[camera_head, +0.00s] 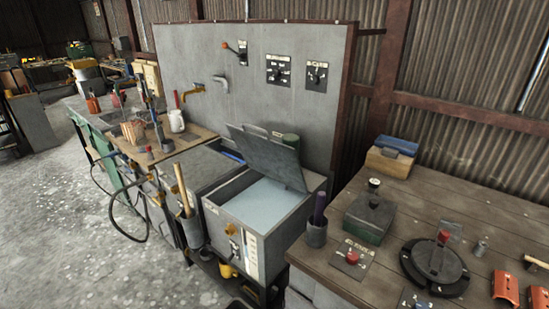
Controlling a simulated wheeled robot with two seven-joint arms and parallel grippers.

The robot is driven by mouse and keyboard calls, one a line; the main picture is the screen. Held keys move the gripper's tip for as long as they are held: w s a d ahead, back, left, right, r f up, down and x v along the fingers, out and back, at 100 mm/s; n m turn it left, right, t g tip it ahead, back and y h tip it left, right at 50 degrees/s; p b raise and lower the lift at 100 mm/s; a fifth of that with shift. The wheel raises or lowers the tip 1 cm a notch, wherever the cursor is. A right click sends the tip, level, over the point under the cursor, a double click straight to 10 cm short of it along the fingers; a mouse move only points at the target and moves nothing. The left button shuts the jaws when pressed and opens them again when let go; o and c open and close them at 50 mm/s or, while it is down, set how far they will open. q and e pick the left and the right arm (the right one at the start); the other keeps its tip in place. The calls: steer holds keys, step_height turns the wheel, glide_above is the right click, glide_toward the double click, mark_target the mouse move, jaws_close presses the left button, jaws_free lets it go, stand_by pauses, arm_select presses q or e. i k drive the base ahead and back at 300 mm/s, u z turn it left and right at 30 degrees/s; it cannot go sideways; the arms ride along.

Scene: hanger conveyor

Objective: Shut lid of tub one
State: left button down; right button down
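A grey metal tub (238,231) stands at the middle of the view, with pale bluish liquid (262,201) inside. Its flat grey lid (268,157) is raised and leans back at a slant over the tub's rear side. A second grey tub (190,168) adjoins it on the left; its top looks mostly covered, with a blue strip showing at its back right. I can read no number that tells which is tub one. Neither of my grippers is in view.
A wooden-handled tool stands in a holder (191,230) at the tub's left front. A grey panel (266,95) rises behind. Open concrete floor (100,261) lies left.

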mark_target(280, 162)
steer(key=z, duration=0.5)
steer(key=k, duration=0.6)
steer(key=z, duration=1.15)
steer(key=i, duration=1.25)
steer(key=u, duration=0.85)
